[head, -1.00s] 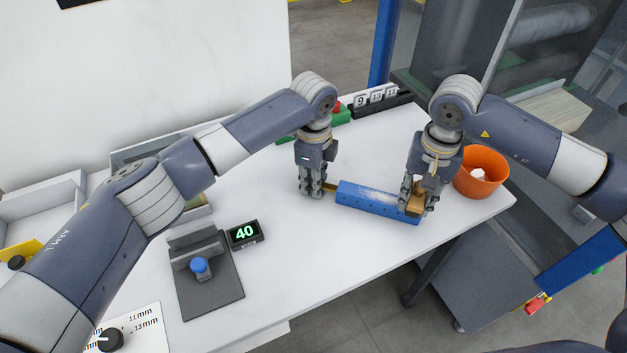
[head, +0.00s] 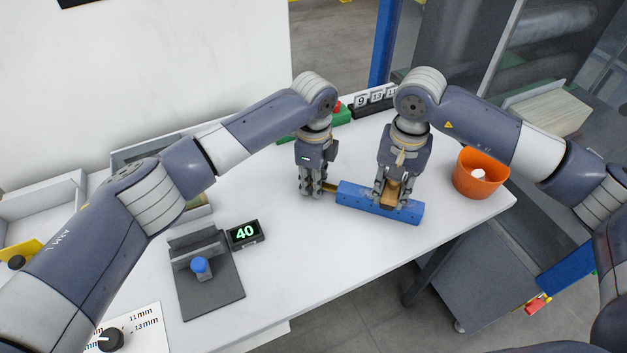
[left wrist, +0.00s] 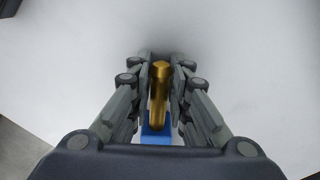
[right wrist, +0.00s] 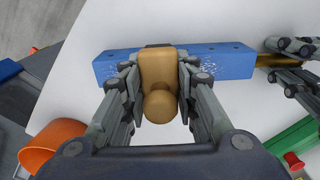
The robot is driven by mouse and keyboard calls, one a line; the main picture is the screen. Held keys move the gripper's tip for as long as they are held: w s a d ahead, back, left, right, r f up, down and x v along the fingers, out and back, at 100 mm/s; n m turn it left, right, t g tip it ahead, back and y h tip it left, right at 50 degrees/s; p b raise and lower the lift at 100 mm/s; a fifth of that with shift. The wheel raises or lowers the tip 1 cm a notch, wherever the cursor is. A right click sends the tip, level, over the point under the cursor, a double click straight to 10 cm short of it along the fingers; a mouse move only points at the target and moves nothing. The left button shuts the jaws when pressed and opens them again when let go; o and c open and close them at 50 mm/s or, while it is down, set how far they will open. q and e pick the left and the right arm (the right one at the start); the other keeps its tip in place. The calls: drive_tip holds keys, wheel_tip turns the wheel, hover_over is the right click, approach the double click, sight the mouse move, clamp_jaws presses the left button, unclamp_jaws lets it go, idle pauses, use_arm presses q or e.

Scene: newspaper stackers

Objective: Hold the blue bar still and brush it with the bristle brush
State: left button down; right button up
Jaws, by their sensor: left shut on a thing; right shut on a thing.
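The blue bar (head: 350,192) lies on the white table, with a brass-coloured rod at its left end. My left gripper (head: 313,192) is shut on this rod (left wrist: 159,95). My right gripper (head: 391,198) is shut on the wooden brush (right wrist: 158,70), which sits over the bar's middle. Its bristles are mostly hidden; only a dark edge shows beyond the wood. In the right wrist view the blue bar (right wrist: 235,64) shows pale speckles on its top on both sides of the brush.
An orange bucket (head: 481,175) with a white thing inside stands right of the bar, near the table's edge. A display reading 40 (head: 245,234) and a dark fixture (head: 209,285) stand at the left.

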sight(365, 193)
drive_tip(key=shift+w+a, duration=0.45)
drive_tip(key=shift+a, duration=0.45)
drive_tip(key=shift+w+a, duration=0.4)
drive_tip(key=shift+a, duration=0.5)
drive_tip(key=shift+w+a, duration=0.45)
drive_tip(key=shift+a, duration=0.45)
drive_tip(key=shift+s+d+f, duration=0.1)
drive_tip(key=shift+s+d, duration=0.8)
drive_tip(key=shift+d, duration=1)
drive_tip(key=shift+s+d+r, duration=0.1)
drive_tip(key=shift+s+d, duration=0.8)
drive_tip(key=shift+d, duration=1)
drive_tip(key=shift+s+d+f, duration=0.1)
drive_tip(key=shift+s+d, duration=0.8)
drive_tip(key=shift+d, duration=1)
drive_tip(key=shift+w+a+r, duration=0.1)
drive_tip(key=shift+w+a, duration=0.35)
drive_tip(key=shift+a, duration=0.55)
drive_tip(key=shift+w+a+r, duration=0.1)
drive_tip(key=shift+w+a, duration=0.4)
drive_tip(key=shift+a, duration=0.45)
drive_tip(key=shift+w+a, duration=0.45)
drive_tip(key=shift+a, duration=0.55)
